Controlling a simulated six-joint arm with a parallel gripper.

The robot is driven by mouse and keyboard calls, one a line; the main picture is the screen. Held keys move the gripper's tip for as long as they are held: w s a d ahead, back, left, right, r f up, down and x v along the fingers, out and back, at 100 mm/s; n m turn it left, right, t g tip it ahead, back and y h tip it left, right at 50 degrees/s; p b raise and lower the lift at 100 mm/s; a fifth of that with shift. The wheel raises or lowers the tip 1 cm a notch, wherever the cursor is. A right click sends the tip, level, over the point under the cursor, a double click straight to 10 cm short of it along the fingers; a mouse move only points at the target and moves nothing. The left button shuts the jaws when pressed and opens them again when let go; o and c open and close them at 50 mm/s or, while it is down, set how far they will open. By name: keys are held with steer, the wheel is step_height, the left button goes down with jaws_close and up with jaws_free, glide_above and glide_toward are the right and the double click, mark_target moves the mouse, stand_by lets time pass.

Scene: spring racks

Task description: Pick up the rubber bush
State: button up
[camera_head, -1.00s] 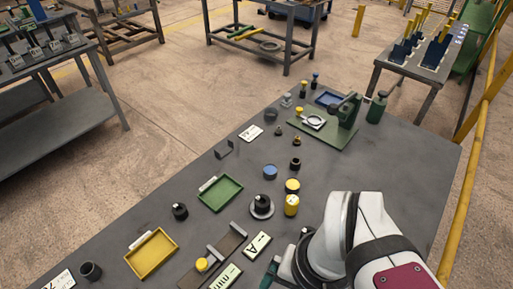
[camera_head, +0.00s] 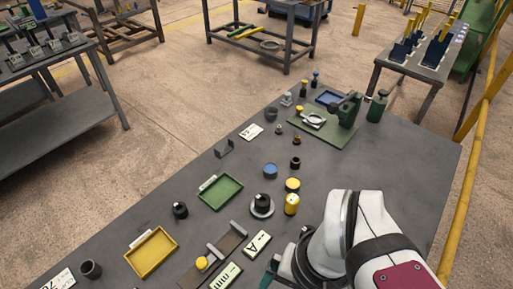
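A small black ring-like cylinder (camera_head: 295,163) stands on the grey bench, right of the blue round piece, and may be the rubber bush. Other dark round parts make this uncertain: a black knob-like part (camera_head: 180,210) left of the green tray, a black part (camera_head: 263,200) on a pale disc, and a dark hollow cup (camera_head: 91,269) at the lower left. My gripper (camera_head: 280,272) is at the bottom of the view, partly hidden by my white arm. Its fingertips do not show clearly. No part is visibly held.
A green tray (camera_head: 236,182) and a yellow tray (camera_head: 174,254) lie on the left of the bench. Yellow-capped parts (camera_head: 291,204) stand near my arm. A green press-like fixture (camera_head: 347,112) stands at the back. The bench (camera_head: 385,165) is clear right of the parts.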

steer(key=h, duration=0.2)
glide_above(262, 202)
steer(key=s, duration=0.2)
step_height(262, 202, down, 4)
steer(key=shift+n, duration=0.3)
steer(key=f, duration=0.5)
steer(key=w+f, duration=0.1)
steer(key=f, duration=0.4)
steer(key=w+f, duration=0.1)
steer(key=f, duration=0.5)
jaws_close()
steer(key=shift+r, duration=0.1)
